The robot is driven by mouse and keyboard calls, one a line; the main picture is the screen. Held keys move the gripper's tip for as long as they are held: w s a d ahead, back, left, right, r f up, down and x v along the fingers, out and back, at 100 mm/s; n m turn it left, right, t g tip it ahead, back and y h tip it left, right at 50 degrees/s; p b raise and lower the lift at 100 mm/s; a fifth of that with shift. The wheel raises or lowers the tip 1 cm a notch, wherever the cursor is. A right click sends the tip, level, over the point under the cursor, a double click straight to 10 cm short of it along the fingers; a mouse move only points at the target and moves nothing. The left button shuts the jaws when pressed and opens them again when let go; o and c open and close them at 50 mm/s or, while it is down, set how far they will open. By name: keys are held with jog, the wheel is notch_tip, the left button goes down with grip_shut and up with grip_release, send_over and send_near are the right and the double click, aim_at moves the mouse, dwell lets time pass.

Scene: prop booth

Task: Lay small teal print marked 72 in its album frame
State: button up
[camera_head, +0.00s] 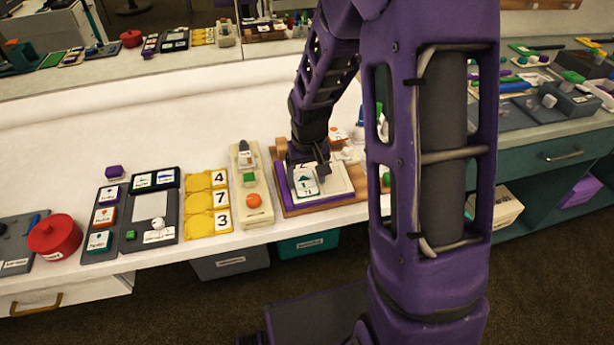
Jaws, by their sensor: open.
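A small white print with a dark teal picture (305,184) shows directly below my gripper; its number is too small to read surely. It sits over the left part of a cream album page (342,182) with purple and brown edges. My gripper (309,171) is open just above and behind the print. I cannot tell whether the print touches the fingers or lies fully inside a frame. The fingers and wrist hide part of the page.
A red pot (55,236) is farther left. The white counter behind is clear.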

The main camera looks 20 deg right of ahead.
jog(key=shift+a, duration=0.35)
jog(key=shift+r, duration=0.2)
notch_tip(320, 180, up, 17)
jog(key=s+p, duration=0.2)
jog(key=shift+s+d+p, duration=0.2)
jog(key=shift+d+p, duration=0.05)
jog(key=shift+p, duration=0.15)
